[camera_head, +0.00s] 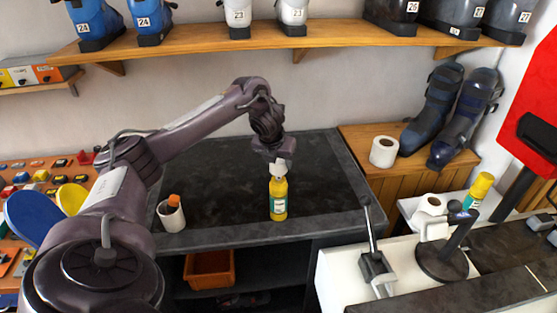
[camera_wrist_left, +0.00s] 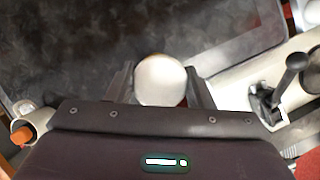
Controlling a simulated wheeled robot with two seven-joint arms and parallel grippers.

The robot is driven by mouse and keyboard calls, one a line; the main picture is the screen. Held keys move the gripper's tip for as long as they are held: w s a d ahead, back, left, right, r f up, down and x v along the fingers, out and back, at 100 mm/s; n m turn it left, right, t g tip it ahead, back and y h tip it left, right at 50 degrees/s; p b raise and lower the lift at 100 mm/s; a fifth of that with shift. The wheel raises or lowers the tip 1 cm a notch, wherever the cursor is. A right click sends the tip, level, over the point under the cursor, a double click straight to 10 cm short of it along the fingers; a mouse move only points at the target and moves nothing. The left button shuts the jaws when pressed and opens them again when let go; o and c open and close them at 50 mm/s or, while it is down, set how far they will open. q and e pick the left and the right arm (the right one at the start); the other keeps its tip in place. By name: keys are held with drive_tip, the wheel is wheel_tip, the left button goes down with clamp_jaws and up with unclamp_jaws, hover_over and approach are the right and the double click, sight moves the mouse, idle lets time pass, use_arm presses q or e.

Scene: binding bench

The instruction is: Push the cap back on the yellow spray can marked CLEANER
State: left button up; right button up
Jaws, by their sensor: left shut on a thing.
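A yellow can (camera_head: 278,200) with a pale label stands upright on the dark bench top; the label is too small to read. A white cap (camera_head: 279,170) is directly above its top, and I cannot tell whether it is seated. My left gripper (camera_head: 277,160) is shut on the white cap from above. In the left wrist view the round white cap (camera_wrist_left: 160,80) sits between the two fingers and hides the can below. A second yellow can (camera_head: 479,188) with a green label stands at the right. My right gripper is not in view.
The dark bench top (camera_head: 335,170) is largely clear around the can. A white cup (camera_head: 171,217) with an orange-topped thing stands at its front left. A lever press (camera_head: 375,265), a paper roll (camera_head: 383,152) and ski boots (camera_head: 432,107) are to the right. A boot shelf (camera_head: 200,40) runs above.

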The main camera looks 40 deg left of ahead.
use_arm(q)
drive_tip(key=shift+f+b, duration=0.6)
drive_tip(key=shift+f, duration=0.35)
drive_tip(key=shift+f, duration=0.1)
drive_tip(key=shift+f+b, duration=0.4)
drive_tip(key=shift+f, duration=0.2)
idle(1.1)
drive_tip(key=shift+f, duration=0.4)
idle(0.4)
drive_tip(key=o, duration=1.5)
